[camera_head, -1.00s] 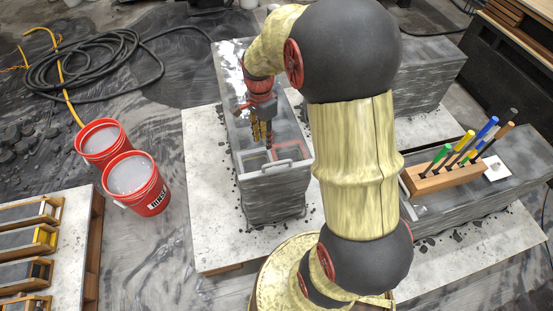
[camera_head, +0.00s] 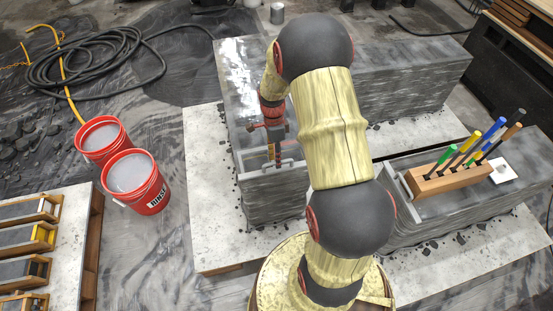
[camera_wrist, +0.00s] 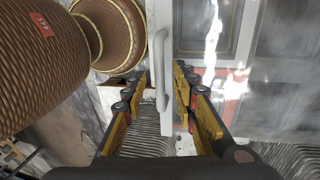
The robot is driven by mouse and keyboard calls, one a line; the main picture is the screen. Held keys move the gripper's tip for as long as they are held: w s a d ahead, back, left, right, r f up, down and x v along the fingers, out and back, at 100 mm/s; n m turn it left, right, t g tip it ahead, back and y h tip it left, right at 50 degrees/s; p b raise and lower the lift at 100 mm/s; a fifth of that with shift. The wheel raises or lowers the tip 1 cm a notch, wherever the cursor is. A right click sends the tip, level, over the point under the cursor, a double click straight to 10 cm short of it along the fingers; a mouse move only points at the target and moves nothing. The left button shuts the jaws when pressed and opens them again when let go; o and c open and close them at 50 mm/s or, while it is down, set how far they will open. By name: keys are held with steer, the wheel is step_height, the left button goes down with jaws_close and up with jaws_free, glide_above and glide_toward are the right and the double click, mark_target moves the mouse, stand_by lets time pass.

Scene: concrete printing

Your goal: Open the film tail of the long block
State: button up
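The long grey block (camera_head: 275,205) lies with its near end towards me, its top under a shiny clear film (camera_head: 240,75). A pale bar with a handle (camera_head: 292,162) lies at the near end of the film. In the wrist view the handle (camera_wrist: 161,62) runs upright in the picture, beside the film (camera_wrist: 290,80). My gripper (camera_head: 274,165) points down at this end. In the wrist view its yellow and black fingers (camera_wrist: 160,90) are apart, one on each side of the handle's line. I cannot tell whether they touch it.
A wooden rack with several coloured-handled tools (camera_head: 450,178) stands on a lower grey block at right. Two red buckets (camera_head: 138,182) of pale liquid stand on the floor at left. A coiled black hose (camera_head: 85,60) lies behind them. Wooden moulds (camera_head: 25,240) lie on a board at lower left.

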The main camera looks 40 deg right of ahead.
steer(key=shift+f, duration=0.1)
steer(key=shift+c, duration=0.9)
jaws_close()
